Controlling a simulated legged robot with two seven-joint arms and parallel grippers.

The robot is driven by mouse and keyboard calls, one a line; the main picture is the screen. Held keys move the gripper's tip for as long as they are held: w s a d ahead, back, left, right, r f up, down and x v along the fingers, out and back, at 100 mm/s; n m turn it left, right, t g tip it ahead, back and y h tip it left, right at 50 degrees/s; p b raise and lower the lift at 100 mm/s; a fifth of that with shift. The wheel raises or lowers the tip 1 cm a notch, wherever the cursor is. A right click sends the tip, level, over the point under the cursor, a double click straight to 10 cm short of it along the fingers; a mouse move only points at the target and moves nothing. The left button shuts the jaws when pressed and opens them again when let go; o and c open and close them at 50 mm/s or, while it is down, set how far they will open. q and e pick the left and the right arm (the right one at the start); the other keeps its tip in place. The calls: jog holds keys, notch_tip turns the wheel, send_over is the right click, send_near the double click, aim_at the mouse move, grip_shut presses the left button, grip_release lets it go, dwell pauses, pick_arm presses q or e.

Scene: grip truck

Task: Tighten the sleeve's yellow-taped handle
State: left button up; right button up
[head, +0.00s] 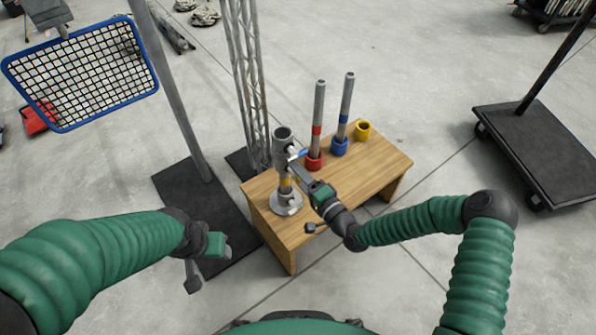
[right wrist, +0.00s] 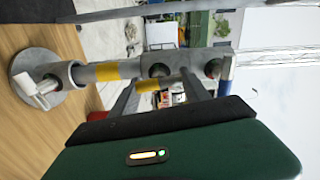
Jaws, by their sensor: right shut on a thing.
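The grey sleeve (head: 281,150) sits upright on a post with a round base (head: 287,204) at the left end of the wooden table. It also shows in the right wrist view (right wrist: 203,62), lying sideways there. The yellow-taped handle (right wrist: 148,85) is between my right gripper's fingers in that view. My right gripper (head: 297,165) is at the sleeve's near side and shut on this handle; its fingers partly hide the contact. A blue-taped handle (head: 301,154) is just above. My left gripper (head: 207,274) hangs apart from the table; its fingers are unclear.
The wooden table (head: 375,165) carries a red holder (head: 314,162) and a blue holder (head: 340,147) with upright poles, and a yellow ring (head: 363,129). A mesh panel stand (head: 180,95) and a truss (head: 247,75) rise behind. A dark cart (head: 535,145) stands right.

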jog(key=m, duration=0.3)
jog(key=shift+d+f+m, duration=0.1)
jog(key=shift+f+m, duration=0.1)
jog(key=shift+m, duration=0.2)
jog(key=m, duration=0.4)
jog(key=shift+f+m, duration=0.2)
jog(key=shift+m, duration=0.1)
jog(key=m+b, duration=0.2)
jog(key=m, duration=0.2)
jog(key=shift+s+f, duration=0.1)
jog(key=shift+f, duration=0.05)
jog(key=shift+a+m+b, duration=0.15)
jog(key=shift+m+b, duration=0.4)
jog(key=shift+m, duration=0.7)
jog(key=shift+a+m+b, duration=0.1)
jog(key=shift+m+b, duration=0.45)
jog(key=shift+m, duration=0.7)
jog(key=shift+s, duration=0.1)
jog(key=o, duration=1.4)
